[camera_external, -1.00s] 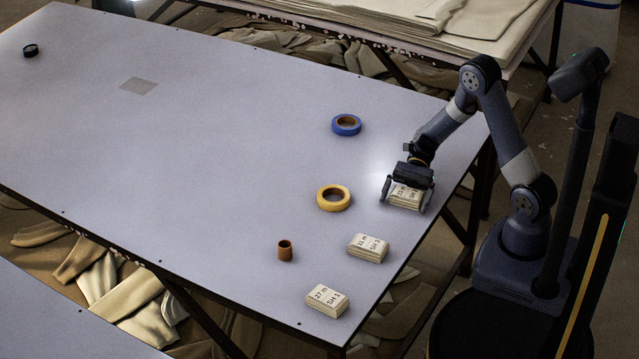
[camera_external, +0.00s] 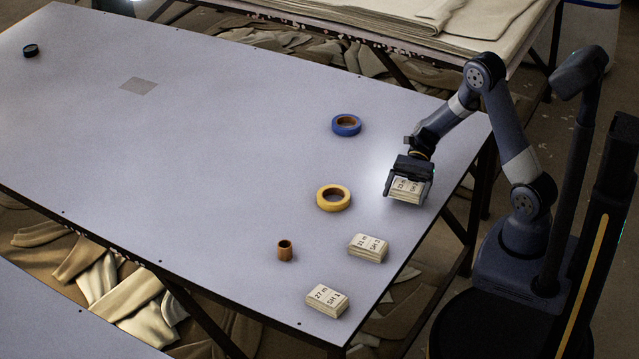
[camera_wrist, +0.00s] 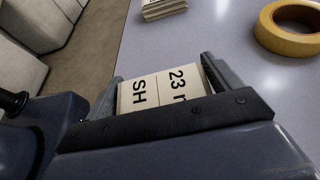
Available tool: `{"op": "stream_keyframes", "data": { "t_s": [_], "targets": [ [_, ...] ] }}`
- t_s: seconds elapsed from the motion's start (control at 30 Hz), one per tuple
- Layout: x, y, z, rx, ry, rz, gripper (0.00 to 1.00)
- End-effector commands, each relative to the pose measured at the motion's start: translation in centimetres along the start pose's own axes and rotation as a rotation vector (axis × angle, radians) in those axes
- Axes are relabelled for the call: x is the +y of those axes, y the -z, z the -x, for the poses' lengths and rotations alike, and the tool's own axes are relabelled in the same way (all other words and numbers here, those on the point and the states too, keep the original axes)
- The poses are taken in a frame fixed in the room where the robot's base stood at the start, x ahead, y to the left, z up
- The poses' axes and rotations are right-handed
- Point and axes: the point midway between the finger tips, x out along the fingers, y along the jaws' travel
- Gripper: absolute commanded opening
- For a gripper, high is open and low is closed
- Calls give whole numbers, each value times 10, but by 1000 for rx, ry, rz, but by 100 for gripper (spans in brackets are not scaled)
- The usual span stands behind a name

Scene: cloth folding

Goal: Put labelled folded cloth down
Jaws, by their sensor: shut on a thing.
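A labelled folded cloth (camera_external: 406,190), a small cream stack, is between the fingers of my gripper (camera_external: 408,187) near the table's right edge. My gripper is shut on it from both sides. In the wrist view the cloth (camera_wrist: 160,92) shows its label, with "23" and "SH" readable and the rest hidden by my gripper body. The label faces up. It seems a little above the grey table (camera_external: 220,140), but any gap is hard to tell.
Two more labelled cloth stacks, marked 32 m (camera_external: 368,248) and 27 m (camera_external: 327,301), lie toward the near corner. The table's left side is largely clear.

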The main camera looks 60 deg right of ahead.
Motion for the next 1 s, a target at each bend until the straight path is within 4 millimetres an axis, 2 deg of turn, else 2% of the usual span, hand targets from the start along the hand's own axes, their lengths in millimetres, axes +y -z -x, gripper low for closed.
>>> {"op": "stream_keyframes", "data": {
  "t_s": [0.03, 0.1, 0.3, 0.43, 0.53, 0.67, 0.83, 1.0],
  "targets": [
    [0, -13, 6, 2, 2, 5, 63],
    [0, -27, 11, 2, 2, 5, 63],
    [0, -59, 25, 1, 2, 3, 63],
    [-9, -68, 28, 1, 10, -4, 63],
    [-31, -69, 26, -1, 36, -16, 63],
    [-82, -66, 18, -1, 105, -44, 63],
    [-169, -68, -2, -1, 242, -100, 63],
    [-251, -79, -30, -2, 393, -162, 63]
  ]
}}
